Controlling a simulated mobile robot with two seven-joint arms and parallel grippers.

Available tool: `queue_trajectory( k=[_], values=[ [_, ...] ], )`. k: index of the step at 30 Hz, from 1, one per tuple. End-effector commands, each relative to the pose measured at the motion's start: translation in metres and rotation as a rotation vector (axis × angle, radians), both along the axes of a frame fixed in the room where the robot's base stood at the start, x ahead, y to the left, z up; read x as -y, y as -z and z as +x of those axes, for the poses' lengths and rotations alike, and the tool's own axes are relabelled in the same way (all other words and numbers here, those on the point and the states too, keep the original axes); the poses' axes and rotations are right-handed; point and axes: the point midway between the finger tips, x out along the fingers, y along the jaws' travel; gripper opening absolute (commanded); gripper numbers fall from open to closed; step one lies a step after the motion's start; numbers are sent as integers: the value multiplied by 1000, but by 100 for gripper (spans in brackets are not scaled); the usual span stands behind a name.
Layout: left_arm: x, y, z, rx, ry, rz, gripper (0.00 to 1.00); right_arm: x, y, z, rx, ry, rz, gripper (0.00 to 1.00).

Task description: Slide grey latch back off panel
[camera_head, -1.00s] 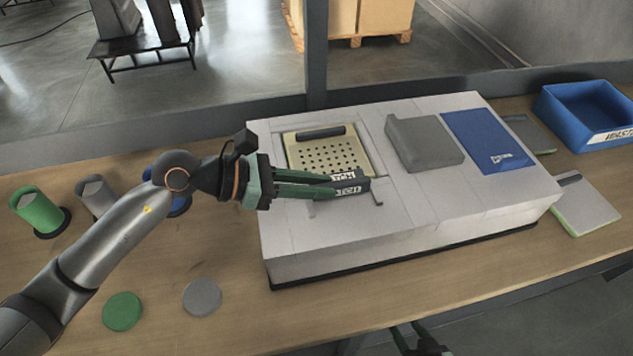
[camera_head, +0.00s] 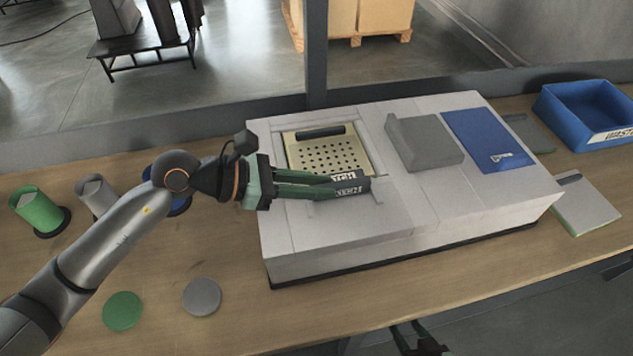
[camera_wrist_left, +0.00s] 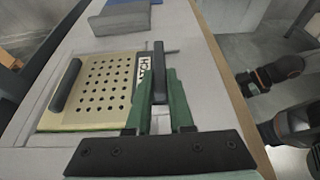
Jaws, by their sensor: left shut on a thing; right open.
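The cream perforated panel (camera_head: 328,150) with a black handle lies in the recess of a white housing (camera_head: 400,215). It also shows in the wrist view (camera_wrist_left: 105,85), with a white lettered strip at its edge. The grey latch (camera_head: 351,187) is a dark bar with lettering at the panel's near edge; in the wrist view (camera_wrist_left: 159,62) it stands between my fingers. My left gripper (camera_head: 335,187), with green fingers, is shut on it. The fingers hide part of the latch. My right gripper (camera_head: 405,326) is open and empty below the table's front edge.
A grey block (camera_head: 424,142) and a blue plate (camera_head: 487,139) sit on the housing's right part. A blue bin (camera_head: 585,113) stands at the far right. Green and grey cylinders (camera_head: 40,209) and discs (camera_head: 122,311) are at left.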

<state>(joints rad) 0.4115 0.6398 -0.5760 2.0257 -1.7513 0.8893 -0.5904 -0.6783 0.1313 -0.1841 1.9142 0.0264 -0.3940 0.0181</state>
Motion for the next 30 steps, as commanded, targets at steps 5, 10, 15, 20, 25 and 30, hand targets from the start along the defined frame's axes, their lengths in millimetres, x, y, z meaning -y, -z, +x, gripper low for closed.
queue_trajectory(
  k=[5,10,15,20,25,30],
  values=[
    [2,1,-7,-4,1,0,0,0,2,0,0,0,0,50],
    [3,1,-8,-5,1,-1,0,0,3,-1,-2,0,0,50],
    [3,1,-7,-5,1,-1,33,0,2,-1,-2,0,0,50],
    [3,1,-7,-4,1,0,50,0,2,-1,-2,0,0,50],
    [3,1,-7,-4,1,0,50,0,2,-1,-1,0,0,50],
    [2,1,-7,-3,0,0,50,0,2,-1,-1,0,0,50]
  ],
)
